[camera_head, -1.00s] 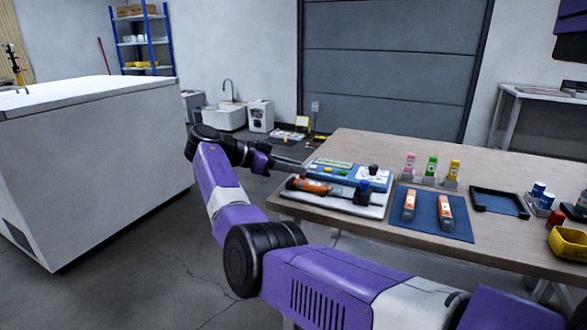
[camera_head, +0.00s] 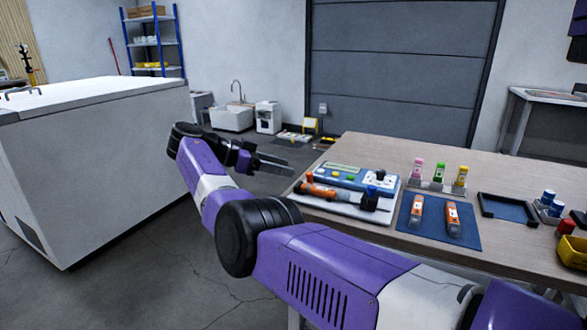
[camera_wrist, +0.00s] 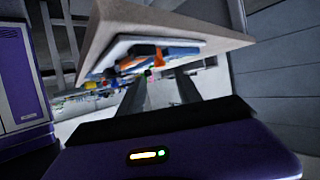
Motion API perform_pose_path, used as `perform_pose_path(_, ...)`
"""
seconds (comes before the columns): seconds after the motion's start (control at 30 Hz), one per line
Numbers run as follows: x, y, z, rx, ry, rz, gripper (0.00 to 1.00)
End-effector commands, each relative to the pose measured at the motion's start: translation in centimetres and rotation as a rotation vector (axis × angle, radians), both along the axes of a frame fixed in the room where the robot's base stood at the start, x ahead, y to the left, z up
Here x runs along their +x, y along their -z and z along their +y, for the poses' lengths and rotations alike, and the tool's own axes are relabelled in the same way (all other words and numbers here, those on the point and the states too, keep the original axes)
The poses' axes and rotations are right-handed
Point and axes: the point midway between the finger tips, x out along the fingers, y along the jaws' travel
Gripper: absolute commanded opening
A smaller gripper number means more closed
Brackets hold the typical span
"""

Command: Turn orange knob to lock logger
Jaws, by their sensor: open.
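A blue and white device panel (camera_head: 345,177) with small colored buttons sits at the table's near left corner. In front of it, an orange and black cylindrical piece (camera_head: 322,191) lies on a white board (camera_head: 347,212). A small orange part (camera_head: 309,177) shows at the panel's left end; I cannot tell for sure which orange part is the knob. My gripper (camera_head: 291,168) is open and empty, left of the panel and apart from it, over the floor side. In the wrist view the open fingers (camera_wrist: 160,84) point towards the table corner, where a small orange part (camera_wrist: 159,58) shows.
The wooden table (camera_head: 395,150) also holds a blue mat (camera_head: 436,235) with two orange-labeled items, several colored bottles in a rack, a black tray (camera_head: 507,210) and a yellow bin (camera_head: 570,250). A large white chest (camera_head: 100,165) stands left of my arm. Floor between is clear.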

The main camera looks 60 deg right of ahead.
Motion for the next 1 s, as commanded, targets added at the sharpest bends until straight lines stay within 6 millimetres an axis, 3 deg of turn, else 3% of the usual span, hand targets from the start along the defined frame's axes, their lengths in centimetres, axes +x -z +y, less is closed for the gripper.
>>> perform_pose_path(0.3, 0.9, -0.6, 1.1, -0.001, 0.001, 0.000, 0.41)
perform_pose_path(1.0, 1.4, -0.6, 0.6, 0.029, -0.050, 0.037, 0.41)
